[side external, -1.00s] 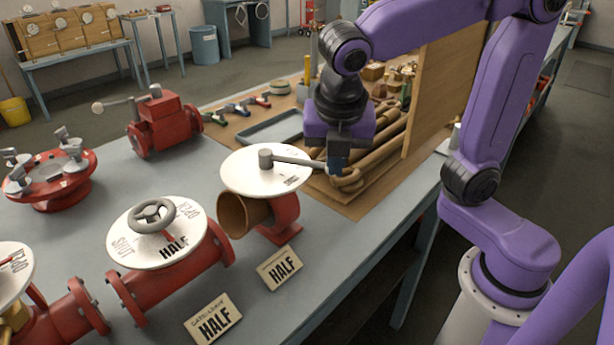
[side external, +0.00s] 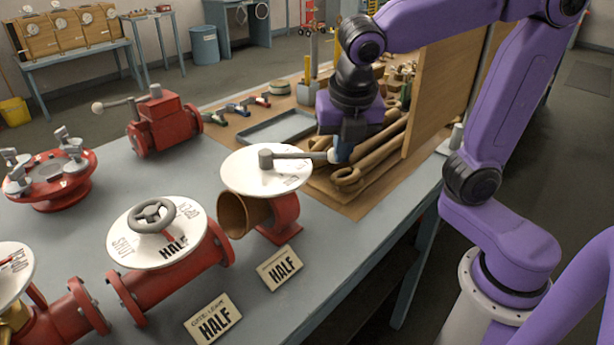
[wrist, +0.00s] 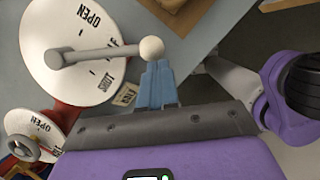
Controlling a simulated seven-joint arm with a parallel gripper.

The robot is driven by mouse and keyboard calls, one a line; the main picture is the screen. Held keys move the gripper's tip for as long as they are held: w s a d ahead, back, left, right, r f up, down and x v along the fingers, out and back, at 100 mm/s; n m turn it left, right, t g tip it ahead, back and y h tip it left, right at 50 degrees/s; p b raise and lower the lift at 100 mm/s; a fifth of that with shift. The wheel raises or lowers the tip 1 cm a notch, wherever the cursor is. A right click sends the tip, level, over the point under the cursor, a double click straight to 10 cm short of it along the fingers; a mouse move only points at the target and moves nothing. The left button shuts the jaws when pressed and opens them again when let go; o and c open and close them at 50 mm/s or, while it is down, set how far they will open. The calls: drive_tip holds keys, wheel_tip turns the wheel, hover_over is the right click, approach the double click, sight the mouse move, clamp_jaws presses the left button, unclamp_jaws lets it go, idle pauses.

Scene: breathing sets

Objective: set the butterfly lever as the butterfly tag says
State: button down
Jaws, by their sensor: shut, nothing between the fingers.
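The butterfly valve's white dial (side external: 250,180) sits on a red body with a brown flared opening. Its grey lever (side external: 298,155) points right and ends in a white ball knob (side external: 333,156). In the wrist view the lever (wrist: 100,54) lies over the mark between OPEN and SHUT, partly covering that word. The tag (side external: 280,267) in front of this valve reads HALF; its small upper line is unreadable. My gripper (side external: 342,152) is shut and empty beside the knob. In the wrist view its blue fingers (wrist: 157,86) sit close to the knob (wrist: 152,48); contact is unclear.
The handwheel valve (side external: 155,232) stands at front left, with its own HALF tag (side external: 213,318). A red valve with a lever (side external: 162,125) stands farther back.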

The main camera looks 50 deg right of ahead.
drive_tip(key=s+a+r, duration=0.4)
drive_tip(key=s+r, duration=0.2)
drive_tip(key=r, duration=0.4)
drive_tip(key=s+d+f+m+g+y, duration=0.1)
drive_tip(key=s+d+f+m, duration=0.3)
drive_tip(key=f+m, duration=0.3)
drive_tip(key=s+d+f+m+g+y, duration=0.1)
drive_tip(key=s+d+f+m, duration=0.2)
drive_tip(key=f+m, duration=0.5)
wheel_tip(320, 180, down, 4)
drive_tip(key=shift+s+d+r+y, duration=0.15)
drive_tip(key=shift+s+d+y, duration=0.2)
drive_tip(key=shift+s, duration=0.55)
idle(0.6)
